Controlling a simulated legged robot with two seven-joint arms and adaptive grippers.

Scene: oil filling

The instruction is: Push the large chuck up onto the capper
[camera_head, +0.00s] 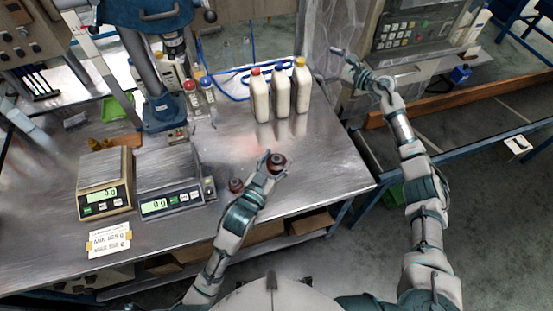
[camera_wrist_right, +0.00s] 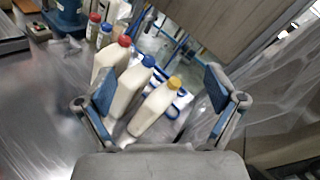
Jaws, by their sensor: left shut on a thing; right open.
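A dark red round chuck (camera_head: 277,160) is held in my left gripper (camera_head: 274,166), just above or at the table near its front edge; the fingers hide part of it. A second, smaller-looking dark red chuck (camera_head: 236,185) sits on the table to its left. The capper (camera_head: 160,70), a blue stand with a grey column and a dark spindle (camera_head: 174,42), stands at the back left, apart from the held chuck. My right gripper (camera_head: 346,64) is open and empty in the air at the upper right; its spread fingers also show in the right wrist view (camera_wrist_right: 160,95).
Three white bottles with red, blue and yellow caps (camera_head: 281,98) stand at the back of the steel table (camera_head: 320,165). Smaller bottles (camera_head: 191,92) stand beside the capper. Two scales (camera_head: 104,180) (camera_head: 169,185) occupy the left front. A control panel (camera_head: 415,30) is at upper right.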

